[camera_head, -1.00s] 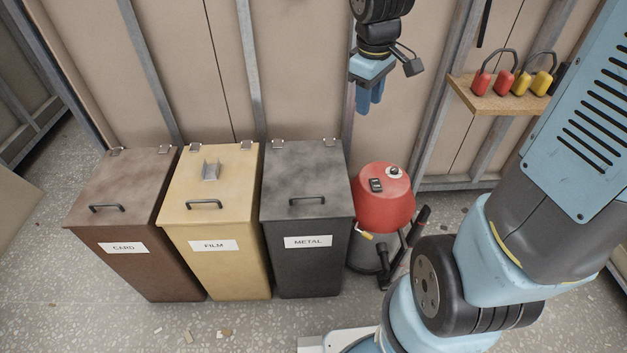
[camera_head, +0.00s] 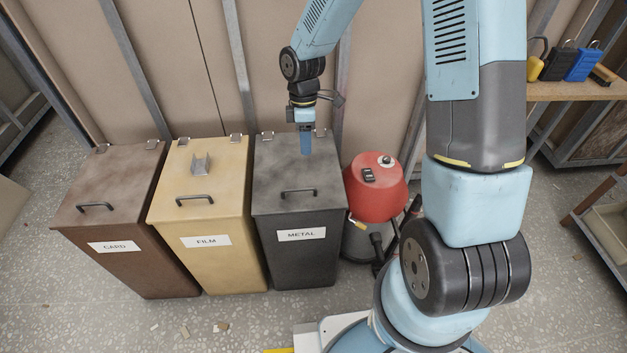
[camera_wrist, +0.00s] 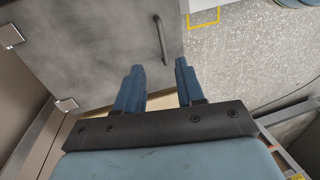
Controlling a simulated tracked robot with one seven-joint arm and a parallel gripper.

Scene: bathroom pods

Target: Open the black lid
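The black lid (camera_head: 285,170) is shut on the dark bin labelled METAL (camera_head: 298,250), the right one of the three bins. Its dark bar handle (camera_head: 299,192) runs along the front part of the lid, and its hinges are at the back. My gripper (camera_head: 306,150) points down over the rear right part of the lid, behind the handle. In the wrist view the two blue fingers (camera_wrist: 158,80) are apart with nothing between them. The handle (camera_wrist: 161,40) lies ahead of the fingertips there, and the lid (camera_wrist: 95,45) spreads to the left.
A tan bin labelled FILM (camera_head: 205,241) with a small grey bracket (camera_head: 201,163) on its lid and a brown bin labelled CARD (camera_head: 115,247) stand to the left. A red vacuum (camera_head: 375,190) stands close on the right. A shelf (camera_head: 560,92) with padlocks is at the far right.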

